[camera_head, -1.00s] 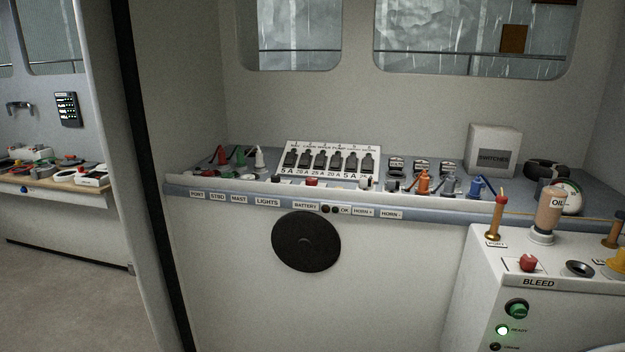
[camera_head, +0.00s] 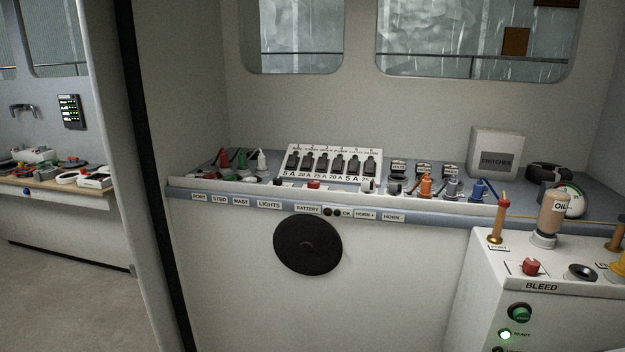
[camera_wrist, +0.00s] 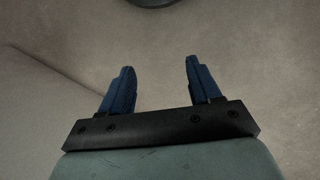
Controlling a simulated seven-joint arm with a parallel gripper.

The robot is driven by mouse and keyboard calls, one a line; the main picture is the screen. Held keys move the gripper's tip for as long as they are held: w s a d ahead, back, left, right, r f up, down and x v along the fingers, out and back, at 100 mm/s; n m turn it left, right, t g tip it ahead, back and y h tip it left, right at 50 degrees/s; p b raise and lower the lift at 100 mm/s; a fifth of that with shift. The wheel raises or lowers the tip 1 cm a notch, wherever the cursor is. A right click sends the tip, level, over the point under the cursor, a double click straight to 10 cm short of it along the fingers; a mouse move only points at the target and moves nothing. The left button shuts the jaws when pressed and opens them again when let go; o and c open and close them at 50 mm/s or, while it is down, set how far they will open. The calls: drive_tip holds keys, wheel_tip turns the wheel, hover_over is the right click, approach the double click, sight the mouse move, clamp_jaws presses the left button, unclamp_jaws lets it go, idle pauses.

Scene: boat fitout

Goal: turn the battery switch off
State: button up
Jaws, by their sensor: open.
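The battery switch appears to be the small red knob (camera_head: 314,185) on the console shelf, above the BATTERY label (camera_head: 308,209). It is too small to tell which way it is turned. My gripper (camera_wrist: 155,82) shows only in the wrist view. Its two blue fingers are apart with nothing between them, over bare floor. It is not in the head view, so its distance from the switch cannot be told.
A breaker panel (camera_head: 333,163) stands behind the red knob. A black disc (camera_head: 307,245) is on the console front below. Coloured plugs (camera_head: 427,186) are to the right, and a white BLEED cabinet (camera_head: 480,280) juts out at front right. Floor at left is clear.

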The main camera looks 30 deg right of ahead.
drive_tip(key=w+d+r+m+t, duration=0.1)
drive_tip(key=w+d+r, duration=0.2)
drive_tip(key=w+r, duration=0.45)
drive_tip(key=w+d+r+m+t, duration=0.1)
drive_tip(key=w+d+r, duration=0.2)
drive_tip(key=w+r, duration=0.45)
wheel_tip(320, 180, up, 64)
drive_tip(key=m+t+h, duration=0.4)
drive_tip(key=m, duration=0.5)
hover_over(314, 181)
drive_tip(key=s+a, duration=0.2)
drive_tip(key=a, duration=0.4)
drive_tip(key=x, duration=1.3)
drive_tip(key=shift+w+d+f, duration=0.2)
drive_tip(key=shift+f, duration=0.05)
drive_tip(key=shift+c, duration=0.4)
drive_tip(key=c, duration=1)
drive_tip(key=shift+o, duration=0.2)
drive_tip(key=shift+t, duration=0.3)
